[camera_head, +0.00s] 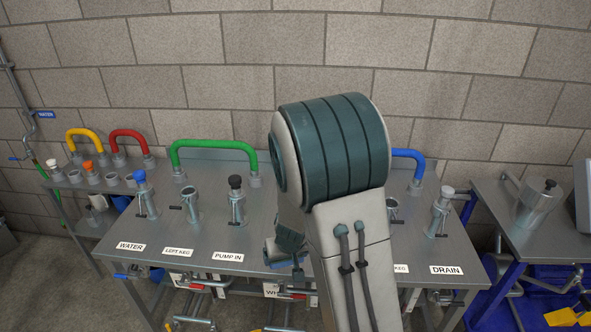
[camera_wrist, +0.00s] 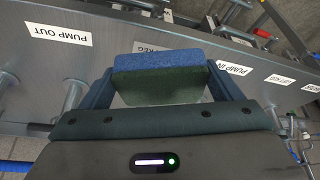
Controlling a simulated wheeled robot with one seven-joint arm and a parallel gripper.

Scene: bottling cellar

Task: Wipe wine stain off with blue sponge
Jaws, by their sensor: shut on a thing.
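My gripper (camera_wrist: 160,80) is shut on the blue sponge (camera_wrist: 160,62), which shows in the wrist view between the two dark fingers. The sponge has a blue upper face and a dark green lower part. In the head view my gripper (camera_head: 288,245) is partly hidden by my arm, near the front edge of the metal table (camera_head: 215,215). In the wrist view the sponge overlaps the front part of the table; I cannot tell whether it touches. No wine stain can be made out in either view; my arm and the sponge hide part of the table top.
A green pipe (camera_head: 213,144) and a blue pipe (camera_head: 408,153) arch at the table's back. Metal fittings stand on top, including a black-capped one (camera_head: 237,200) and a blue-capped one (camera_head: 145,195). A side table (camera_head: 520,215) holds a metal vessel (camera_head: 540,200).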

